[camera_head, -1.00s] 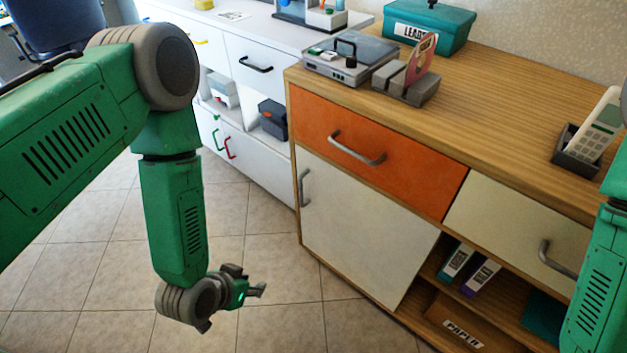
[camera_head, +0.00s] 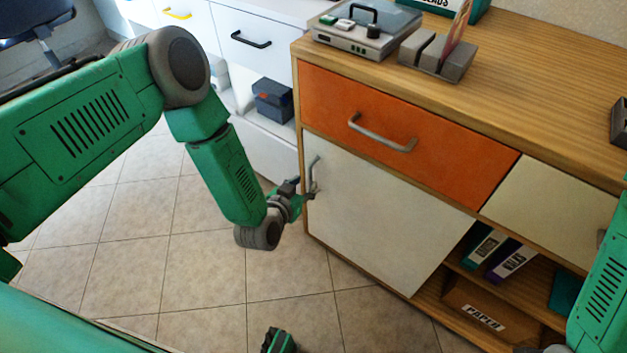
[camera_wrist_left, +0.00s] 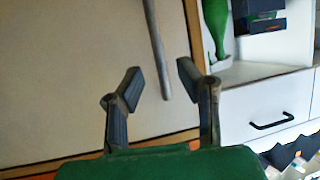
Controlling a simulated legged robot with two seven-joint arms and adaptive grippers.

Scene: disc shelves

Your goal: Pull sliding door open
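The sliding door (camera_head: 380,220) is a plain off-white panel in the lower left of the wooden cabinet, under the orange drawer. It covers the left part of the lower bay; the right part is open. Its grey upright handle (camera_head: 313,172) is near the door's left edge. My left gripper (camera_head: 310,190) is at the handle's lower part. In the left wrist view the gripper (camera_wrist_left: 160,80) is open, with the lower end of the handle (camera_wrist_left: 158,50) between its fingers and gaps on both sides. My right forearm shows at the lower right; its gripper is out of view.
The orange drawer (camera_head: 400,135) with its handle is above the door. The open bay holds binders (camera_head: 498,258) and a cardboard box (camera_head: 485,315). A white cabinet (camera_head: 245,75) stands to the left. The tiled floor before the cabinet is clear.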

